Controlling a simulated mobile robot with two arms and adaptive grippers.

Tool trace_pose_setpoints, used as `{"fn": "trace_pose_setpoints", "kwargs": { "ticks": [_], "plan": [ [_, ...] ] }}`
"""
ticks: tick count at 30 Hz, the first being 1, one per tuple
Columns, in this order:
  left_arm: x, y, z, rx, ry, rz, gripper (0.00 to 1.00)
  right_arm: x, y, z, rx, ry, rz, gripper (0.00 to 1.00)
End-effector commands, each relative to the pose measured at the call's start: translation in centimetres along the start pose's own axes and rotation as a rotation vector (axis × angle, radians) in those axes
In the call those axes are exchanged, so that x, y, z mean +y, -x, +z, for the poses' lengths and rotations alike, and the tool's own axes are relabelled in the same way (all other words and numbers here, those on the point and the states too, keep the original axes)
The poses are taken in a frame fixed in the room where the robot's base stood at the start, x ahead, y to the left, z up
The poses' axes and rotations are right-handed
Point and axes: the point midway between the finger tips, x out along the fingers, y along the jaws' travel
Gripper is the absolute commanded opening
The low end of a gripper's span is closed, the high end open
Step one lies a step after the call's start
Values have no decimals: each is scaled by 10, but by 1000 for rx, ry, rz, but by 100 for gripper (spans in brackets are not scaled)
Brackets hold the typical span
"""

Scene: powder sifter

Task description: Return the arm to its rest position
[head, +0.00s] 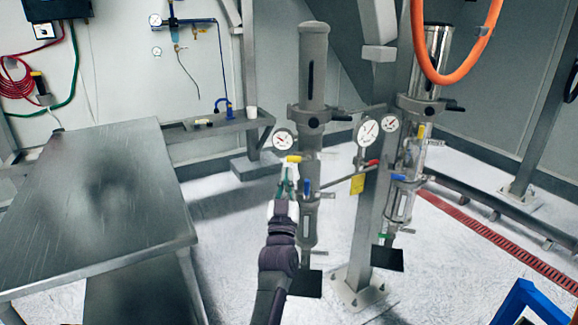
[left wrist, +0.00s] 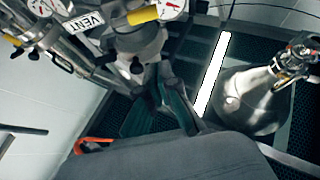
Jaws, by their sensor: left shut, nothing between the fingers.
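My left arm (head: 272,270) reaches forward and up from the bottom middle of the head view. My left gripper (head: 285,182) is at its end, shut and empty. It is in front of the left grey sifter column (head: 313,75), close to a yellow-handled valve (head: 293,158) and a blue valve handle (head: 307,187). I cannot tell whether it touches them. In the left wrist view the dark green fingers (left wrist: 160,95) show below a metal fitting, near a yellow handle (left wrist: 143,15) and a VENT label (left wrist: 84,23). My right gripper is not in view.
A steel table (head: 100,200) fills the left. A second column (head: 433,50) with gauges stands to the right, by a grey post (head: 378,220). An orange hose (head: 455,78) hangs at upper right. A blue frame (head: 528,300) is at lower right. Floor between is open.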

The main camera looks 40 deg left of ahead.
Motion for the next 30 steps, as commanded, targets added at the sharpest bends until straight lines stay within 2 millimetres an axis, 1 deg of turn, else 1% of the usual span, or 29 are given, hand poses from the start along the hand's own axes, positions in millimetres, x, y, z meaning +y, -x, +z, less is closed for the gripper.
{"fn": "trace_pose_setpoints", "kwargs": {
  "ticks": [1, 5, 20, 23, 26, 29, 30],
  "plan": [
    [0, 6, 1, -1, 1, 0, 0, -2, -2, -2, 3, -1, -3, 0],
    [0, 10, -1, 1, 1, 0, 0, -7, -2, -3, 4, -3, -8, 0],
    [0, 10, -1, 1, 1, 0, 0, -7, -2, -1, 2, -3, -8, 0],
    [2, 11, 3, -7, 0, 5, 0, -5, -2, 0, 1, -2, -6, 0],
    [12, 21, 24, -58, -3, 37, 0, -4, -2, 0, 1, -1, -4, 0],
    [32, 43, 68, -163, -8, 103, 0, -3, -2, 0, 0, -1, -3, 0],
    [42, 58, 91, -219, -13, 138, 0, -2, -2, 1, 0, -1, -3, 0]
  ]
}}
